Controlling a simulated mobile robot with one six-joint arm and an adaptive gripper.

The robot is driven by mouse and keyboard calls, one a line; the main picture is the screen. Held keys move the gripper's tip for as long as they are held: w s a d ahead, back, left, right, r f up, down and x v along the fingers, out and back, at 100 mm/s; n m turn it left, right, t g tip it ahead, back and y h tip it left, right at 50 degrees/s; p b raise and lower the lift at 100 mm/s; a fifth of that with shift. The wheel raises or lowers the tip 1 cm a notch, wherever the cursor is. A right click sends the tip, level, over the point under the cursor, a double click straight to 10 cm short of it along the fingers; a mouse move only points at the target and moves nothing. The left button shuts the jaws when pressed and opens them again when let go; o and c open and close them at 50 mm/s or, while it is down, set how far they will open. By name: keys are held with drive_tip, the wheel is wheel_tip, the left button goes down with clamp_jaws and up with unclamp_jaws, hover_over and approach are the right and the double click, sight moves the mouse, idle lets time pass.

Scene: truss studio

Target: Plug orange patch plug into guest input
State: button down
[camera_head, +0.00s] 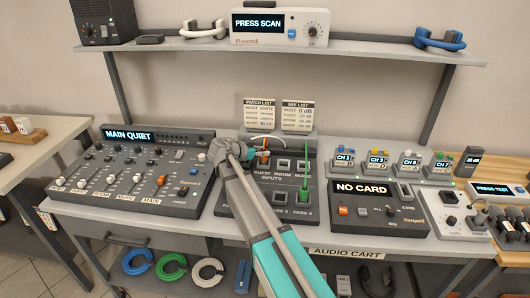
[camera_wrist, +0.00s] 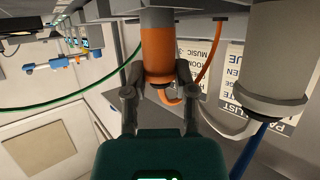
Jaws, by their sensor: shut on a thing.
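The patch panel (camera_head: 285,222) stands mid-cart, with input sockets labelled GUEST, ROOM and MUSIC above park sockets. My gripper (camera_wrist: 157,80) is shut on the orange patch plug (camera_wrist: 158,50), with one finger on each side of it. In the head view the orange plug (camera_head: 263,158) shows at the panel's upper left, by the guest column, beside my gripper (camera_head: 249,154). My wrist partly covers this area. I cannot tell whether the plug's tip is in a socket. An orange cable (camera_wrist: 205,68) loops from the plug.
A green plug (camera_head: 303,200) stands at the panel's right. A fader mixer (camera_head: 130,175) stands left; a NO CARD box (camera_head: 378,212) stands right. Two list cards (camera_head: 297,116) stand behind the panel.

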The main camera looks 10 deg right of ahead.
drive_tip(key=shift+f+b, duration=0.35)
drive_tip(key=shift+f, duration=0.05)
drive_tip(key=c, duration=0.7)
unclamp_jaws()
drive_tip(key=shift+a+r, duration=0.1)
drive_tip(key=shift+a, duration=0.05)
drive_tip(key=shift+p+v, duration=0.7)
drive_tip(key=shift+v, duration=0.65)
drive_tip(key=p+v, duration=0.3)
drive_tip(key=v, duration=0.4)
drive_tip(key=shift+a+r, duration=0.25)
drive_tip(key=shift+a, duration=0.1)
drive_tip(key=shift+s, duration=0.15)
